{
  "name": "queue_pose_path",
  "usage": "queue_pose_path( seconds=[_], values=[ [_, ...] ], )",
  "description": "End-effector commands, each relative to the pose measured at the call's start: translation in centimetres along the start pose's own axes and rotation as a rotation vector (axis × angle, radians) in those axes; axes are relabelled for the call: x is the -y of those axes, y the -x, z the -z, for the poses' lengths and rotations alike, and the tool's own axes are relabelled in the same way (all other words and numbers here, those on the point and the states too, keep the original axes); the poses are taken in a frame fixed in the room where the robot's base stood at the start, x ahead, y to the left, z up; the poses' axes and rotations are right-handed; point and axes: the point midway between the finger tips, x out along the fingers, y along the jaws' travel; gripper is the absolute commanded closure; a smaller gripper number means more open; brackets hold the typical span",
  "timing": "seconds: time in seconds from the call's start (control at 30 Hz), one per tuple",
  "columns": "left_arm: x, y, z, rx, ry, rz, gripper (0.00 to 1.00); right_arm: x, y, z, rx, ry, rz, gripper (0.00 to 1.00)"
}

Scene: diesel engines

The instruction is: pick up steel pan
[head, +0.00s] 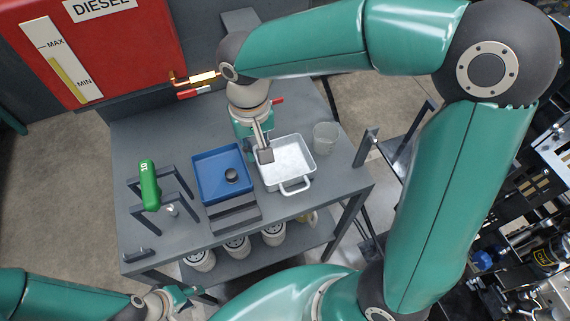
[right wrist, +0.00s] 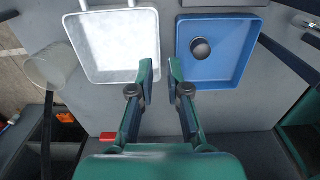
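The steel pan (head: 291,157) is a shallow, light grey square pan with loop handles, on the grey table right of a blue tray. It also shows at the upper left of the right wrist view (right wrist: 108,45). My right gripper (head: 264,151) points down at the pan's left side in the head view. In the right wrist view its fingers (right wrist: 162,72) are apart, one over the pan's edge and one by the blue tray's edge, with nothing gripped. Its exact height is unclear. My left gripper (head: 180,296) is low at the left, away from the pan; its fingers are unclear.
The blue tray (head: 213,164) holds a small dark round piece (head: 232,175). A clear beaker (head: 325,137) stands right of the pan. A green tool (head: 149,186) rests on a stand at the left. Several white canisters (head: 237,247) sit on the lower shelf.

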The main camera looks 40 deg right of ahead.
Motion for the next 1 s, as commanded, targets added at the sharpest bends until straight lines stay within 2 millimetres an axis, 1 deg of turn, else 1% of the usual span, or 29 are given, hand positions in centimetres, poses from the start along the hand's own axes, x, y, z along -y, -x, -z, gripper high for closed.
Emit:
queue_pose_path(
  seconds=[0.03,0.1,0.37,0.47,0.6,0.7,0.8,0.97,1.0],
  values=[
    [0.0,0.0,0.0,0.000,0.000,0.000,0.60,-0.1,-1.0,-0.1,0.004,0.000,-0.002,0.84],
    [0.0,-0.1,0.0,0.000,0.000,0.000,0.60,0.0,-2.0,0.0,0.002,0.000,-0.003,0.84],
    [0.0,0.1,0.0,0.000,0.000,0.000,0.60,0.0,-3.6,0.0,0.002,0.001,-0.001,0.84],
    [-0.1,0.3,0.0,0.000,0.000,0.000,0.60,0.0,-4.7,0.0,0.003,0.002,-0.002,0.84],
    [-0.2,0.5,0.0,0.000,0.000,0.000,0.60,-0.1,-6.8,0.1,0.004,0.002,-0.003,0.84],
    [-0.2,0.6,0.0,0.000,0.000,0.000,0.60,0.0,-7.8,0.1,0.002,0.001,-0.001,0.84],
    [-0.2,0.6,0.0,0.000,0.000,0.000,0.60,0.0,-8.2,0.2,0.000,0.002,0.000,0.84],
    [-0.2,0.6,0.0,0.000,0.000,0.000,0.60,0.0,-8.2,0.2,-0.001,0.002,0.001,0.84],
    [-0.2,0.6,0.0,0.000,0.000,0.000,0.60,0.0,-8.2,0.2,-0.001,0.002,0.000,0.86]
  ],
)
